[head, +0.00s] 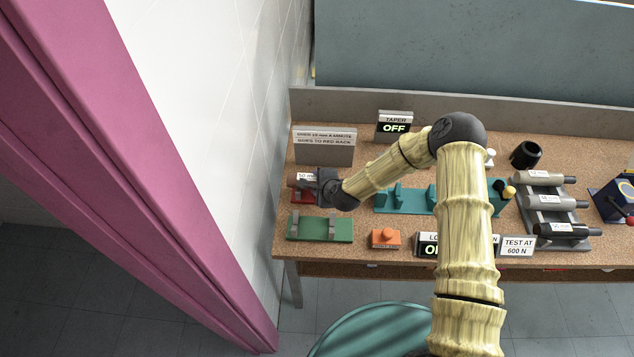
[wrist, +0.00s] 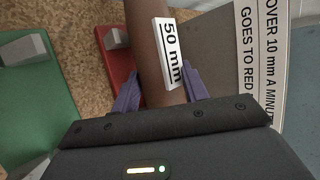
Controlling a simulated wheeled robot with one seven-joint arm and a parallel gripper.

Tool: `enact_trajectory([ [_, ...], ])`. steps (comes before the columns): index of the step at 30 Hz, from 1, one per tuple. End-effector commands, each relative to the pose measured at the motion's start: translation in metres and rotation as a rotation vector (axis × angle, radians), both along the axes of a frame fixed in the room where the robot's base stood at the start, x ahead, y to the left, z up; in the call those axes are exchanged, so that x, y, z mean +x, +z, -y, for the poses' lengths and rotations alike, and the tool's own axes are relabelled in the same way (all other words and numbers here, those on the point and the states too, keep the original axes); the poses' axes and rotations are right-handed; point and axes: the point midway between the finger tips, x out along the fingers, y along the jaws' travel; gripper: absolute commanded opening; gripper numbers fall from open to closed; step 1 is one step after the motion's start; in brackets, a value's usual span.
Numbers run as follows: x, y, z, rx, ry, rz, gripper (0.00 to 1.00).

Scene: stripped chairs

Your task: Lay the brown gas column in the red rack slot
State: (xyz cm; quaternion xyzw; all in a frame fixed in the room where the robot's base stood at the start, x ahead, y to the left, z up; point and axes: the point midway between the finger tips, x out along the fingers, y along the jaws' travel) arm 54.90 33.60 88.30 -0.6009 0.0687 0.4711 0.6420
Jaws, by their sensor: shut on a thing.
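The brown gas column (wrist: 146,38) carries a white "50 mm" label and lies between the purple fingers of my gripper (wrist: 158,92), which is shut on it. The red rack (wrist: 113,62) shows beside and partly beneath the column in the wrist view, with a grey support at its far end. In the head view my gripper (head: 322,188) is over the red rack (head: 302,196) at the left of the bench, and the labelled column shows just left of it. The gripper hides much of the rack. I cannot tell whether the column touches the slot.
A green rack (head: 320,229) stands in front, empty. A grey sign (head: 324,150) about the red rack stands close behind. An orange button box (head: 385,238), a teal fixture (head: 402,199) and a rack of several columns (head: 552,216) lie to the right. A wall borders the left.

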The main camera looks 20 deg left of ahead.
Motion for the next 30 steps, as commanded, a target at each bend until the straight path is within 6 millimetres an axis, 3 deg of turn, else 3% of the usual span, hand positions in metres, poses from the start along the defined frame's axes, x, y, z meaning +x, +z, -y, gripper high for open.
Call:
enact_trajectory([
  [27,0.001,-0.009,-0.001,0.002,0.0,0.004,0.0],
  [28,0.001,-0.008,-0.001,0.002,0.0,0.004,0.5],
  [30,0.001,-0.008,-0.001,0.002,0.001,0.003,0.64],
])
